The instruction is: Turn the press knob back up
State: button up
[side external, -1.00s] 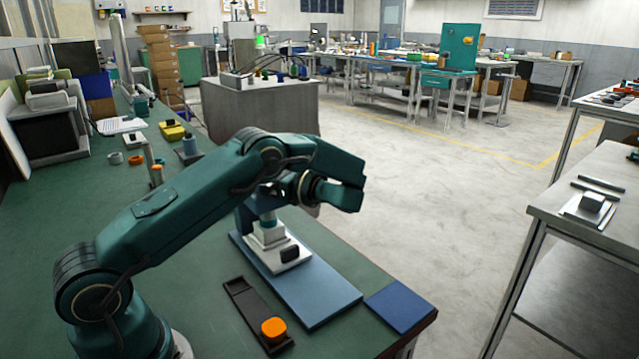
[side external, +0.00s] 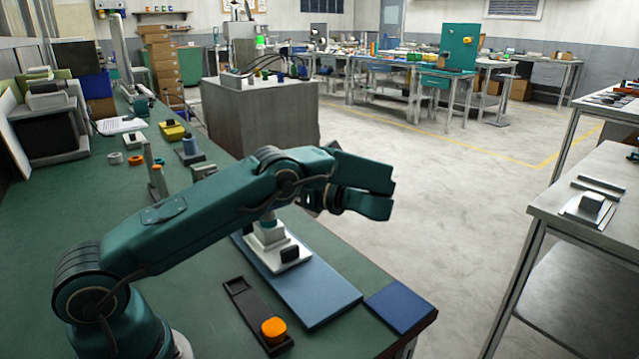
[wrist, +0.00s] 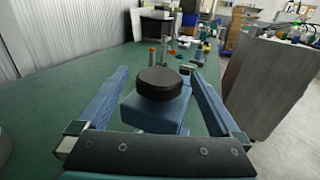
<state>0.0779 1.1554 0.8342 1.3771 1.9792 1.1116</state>
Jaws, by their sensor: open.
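My gripper (side external: 376,193) is beyond the press in the side view, with its two fingers apart. In the wrist view my gripper (wrist: 160,76) is open, with one blue finger on each side. A round black knob (wrist: 159,82) on a blue body (wrist: 155,114) shows between the fingers, with gaps on both sides. In the side view the press (side external: 267,237) has a pale stepped body and a teal neck on a blue plate (side external: 318,288). My arm hides its top, so the knob does not show there. A black block (side external: 290,254) is at its front.
A dark tray (side external: 246,305) with an orange round piece (side external: 273,328) lies on the green bench in front. A dark blue mat (side external: 401,308) is at the bench corner. Small cylinders stand further back. A grey cabinet (side external: 262,115) is beyond the bench.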

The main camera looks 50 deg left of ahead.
notch_tip(320, 180, up, 5)
jog(key=shift+f, duration=0.15)
jog(key=shift+r, duration=0.3)
jog(key=m+t, duration=0.1)
jog(key=t+y, duration=0.1)
jog(key=r+m+t, duration=0.1)
jog(key=t, duration=0.1)
jog(key=shift+w+a+m+y, duration=0.15)
jog(key=shift+w+m+y, duration=0.15)
jog(key=shift+y, duration=0.1)
jog(key=shift+m+t, duration=0.5)
jog(key=shift+t, duration=0.2)
jog(key=shift+s+m+t, duration=0.2)
jog(key=shift+m+t, duration=0.5)
jog(key=shift+t, duration=0.4)
jog(key=shift+s+d+f+m+t+h, duration=0.1)
jog(key=shift+s+f+m+t+h, duration=0.25)
jog(key=shift+m+t, duration=0.35)
jog(key=shift+s+d+f+m+t+h, duration=0.1)
jog(key=shift+s+f+m+t+h, duration=0.25)
jog(key=shift+t, duration=0.65)
notch_tip(320, 180, down, 6)
jog(key=shift+f, duration=0.1)
jog(key=shift+x, duration=2.6)
